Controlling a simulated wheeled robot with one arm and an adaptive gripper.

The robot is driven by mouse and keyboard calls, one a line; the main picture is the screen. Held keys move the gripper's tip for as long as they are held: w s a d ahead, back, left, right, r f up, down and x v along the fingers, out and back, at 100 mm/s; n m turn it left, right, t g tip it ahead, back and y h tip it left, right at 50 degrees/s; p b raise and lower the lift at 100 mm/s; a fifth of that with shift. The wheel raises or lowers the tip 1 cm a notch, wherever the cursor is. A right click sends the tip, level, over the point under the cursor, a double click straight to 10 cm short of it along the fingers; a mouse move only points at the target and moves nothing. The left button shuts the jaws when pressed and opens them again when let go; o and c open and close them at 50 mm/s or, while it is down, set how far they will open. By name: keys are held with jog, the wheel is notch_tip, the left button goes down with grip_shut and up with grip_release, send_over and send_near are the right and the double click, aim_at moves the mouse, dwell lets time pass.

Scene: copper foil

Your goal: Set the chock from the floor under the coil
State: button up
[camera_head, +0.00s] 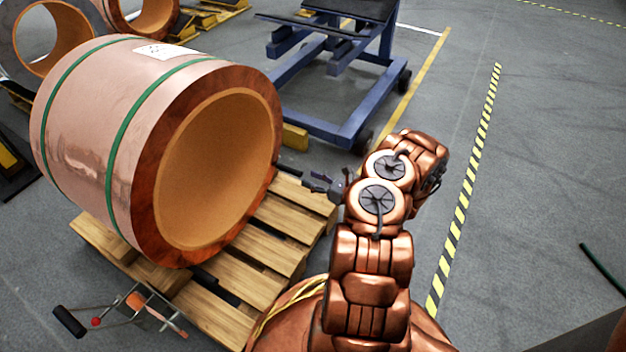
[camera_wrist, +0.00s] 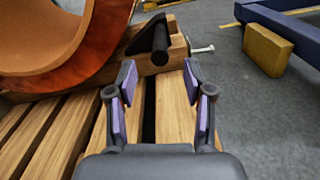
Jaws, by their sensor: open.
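A large copper coil (camera_head: 90,115) with green straps lies on its side on a wooden pallet (camera_head: 270,228). Its orange-brown rim (camera_wrist: 75,60) fills the upper left of the wrist view. My gripper (camera_wrist: 160,82), also in the head view (camera_head: 309,180), is open and empty over the pallet boards, right of the coil. Ahead of its fingers is a wooden piece with a black bar (camera_wrist: 160,40), close beside the coil rim; I cannot tell whether this is the chock. A yellowish block (camera_head: 294,138) lies on the floor beyond the pallet, also in the wrist view (camera_wrist: 268,50).
A blue wheeled frame (camera_head: 320,100) stands behind the pallet. A bolt (camera_wrist: 202,49) sticks out beside the wooden piece. A strapping tool (camera_head: 130,308) is at the pallet's front left. Open floor (camera_head: 545,130) lies right of the striped line (camera_head: 465,195).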

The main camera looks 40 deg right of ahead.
aim_at(293, 171)
jog(key=shift+b+x, duration=1.5)
jog(key=shift+x, duration=2.35)
grip_shut()
